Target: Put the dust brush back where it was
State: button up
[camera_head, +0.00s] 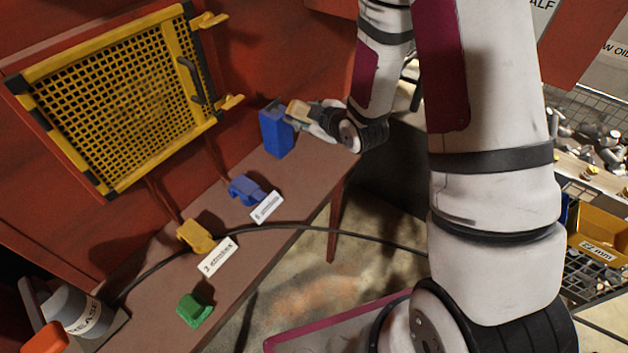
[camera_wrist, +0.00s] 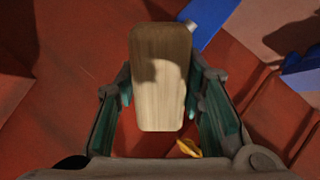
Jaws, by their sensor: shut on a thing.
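The dust brush shows as a pale wooden block (camera_wrist: 160,62) between my fingers in the wrist view. Its tan end also shows in the head view (camera_head: 297,109). My gripper (camera_head: 311,121) is shut on it, above the far end of the brown bench (camera_head: 250,215). In the wrist view, my gripper's green-padded fingers (camera_wrist: 160,92) lie on both sides of the block. A blue upright box (camera_head: 276,134) stands on the bench just left of my gripper, close beside the brush. Bristles are not visible, and I cannot tell whether brush and box touch.
A blue object (camera_head: 246,189), a yellow object (camera_head: 195,236) and a green object (camera_head: 194,307) sit along the bench. Two white labels (camera_head: 266,207) lie there. A black cable (camera_head: 290,228) crosses it. A yellow mesh frame (camera_head: 125,105) hangs on the red wall behind.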

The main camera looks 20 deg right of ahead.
jog(key=s+d+f+m+g+h+b, duration=0.1)
jog(key=s+f+m+g, duration=0.1)
jog(key=s+f+g, duration=0.6)
jog(key=s+d+f+m+g+h+b, duration=0.15)
jog(key=s+f+g, duration=0.25)
jog(key=s, duration=0.7)
jog(key=shift+m, duration=0.35)
jog(key=w, duration=0.5)
jog(key=w+a+f, duration=0.1)
jog(key=w, duration=0.4)
jog(key=w+a+p, duration=0.1)
jog(key=w, duration=0.4)
jog(key=shift+w+a+f, duration=0.1)
jog(key=shift+w+f, duration=0.1)
jog(key=shift+f, duration=0.2)
jog(key=shift+f+p, duration=0.45)
jog(key=shift+f, duration=1.3)
jog(key=o, duration=1)
jog(key=shift+f, duration=0.1)
